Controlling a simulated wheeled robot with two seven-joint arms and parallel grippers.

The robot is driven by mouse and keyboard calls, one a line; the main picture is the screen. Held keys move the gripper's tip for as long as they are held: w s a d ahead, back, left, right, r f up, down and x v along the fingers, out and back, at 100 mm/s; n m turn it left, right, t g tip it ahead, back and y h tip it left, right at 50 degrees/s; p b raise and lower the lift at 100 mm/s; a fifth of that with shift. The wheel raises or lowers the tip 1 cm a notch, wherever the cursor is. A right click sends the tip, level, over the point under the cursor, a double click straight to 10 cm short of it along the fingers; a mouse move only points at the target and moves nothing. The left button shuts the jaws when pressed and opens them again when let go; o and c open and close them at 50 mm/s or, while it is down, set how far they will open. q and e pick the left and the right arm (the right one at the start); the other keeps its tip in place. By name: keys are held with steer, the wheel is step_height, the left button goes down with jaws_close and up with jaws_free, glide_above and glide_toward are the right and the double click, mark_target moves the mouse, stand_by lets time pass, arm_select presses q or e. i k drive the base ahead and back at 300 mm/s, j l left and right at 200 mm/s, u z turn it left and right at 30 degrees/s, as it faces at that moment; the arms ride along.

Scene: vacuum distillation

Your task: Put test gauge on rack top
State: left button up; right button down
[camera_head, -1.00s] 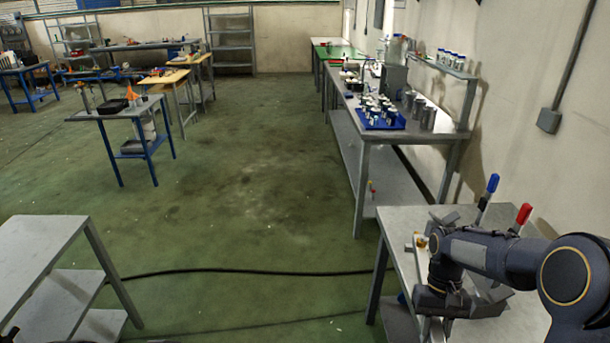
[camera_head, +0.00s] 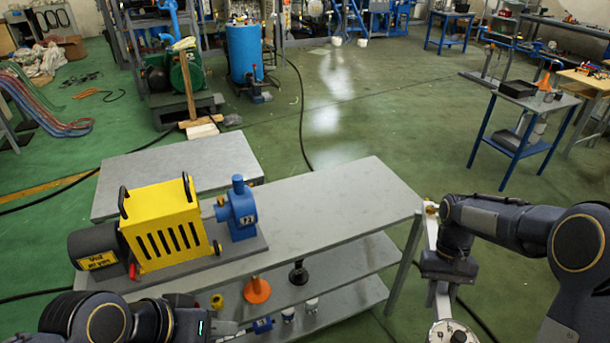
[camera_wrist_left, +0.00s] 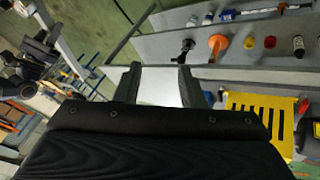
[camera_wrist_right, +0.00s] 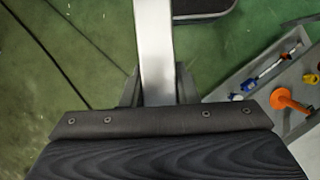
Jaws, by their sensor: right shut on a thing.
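My right gripper (camera_head: 441,284) is shut on the test gauge, a long pale metal bar (camera_head: 433,232) with a brass-coloured end and a round white dial (camera_head: 452,333) at the bottom edge of the head view. The bar also runs between the fingers in the right wrist view (camera_wrist_right: 156,50). It is in the air right of the grey shelved rack, apart from it. The rack top (camera_head: 345,190) is bare on its right half. My left gripper (camera_wrist_left: 157,85) is open and empty, low by the rack's front; its fingers are unclear in the head view.
A yellow pump (camera_head: 165,228) with a black motor and blue head (camera_head: 238,208) fills the rack top's left part. Lower shelves hold an orange-based item (camera_head: 257,290), a black one (camera_head: 299,273) and small parts. Another grey table (camera_head: 180,172) stands behind.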

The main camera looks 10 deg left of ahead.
mark_target(334, 196)
steer(key=i+l+u, duration=0.15)
steer(key=i+u, duration=0.3)
steer(key=i+l+u, duration=0.2)
steer(key=u, duration=0.2)
steer(key=i+l+u, duration=0.6)
steer(key=l+u, duration=0.3)
steer(key=j, duration=0.1)
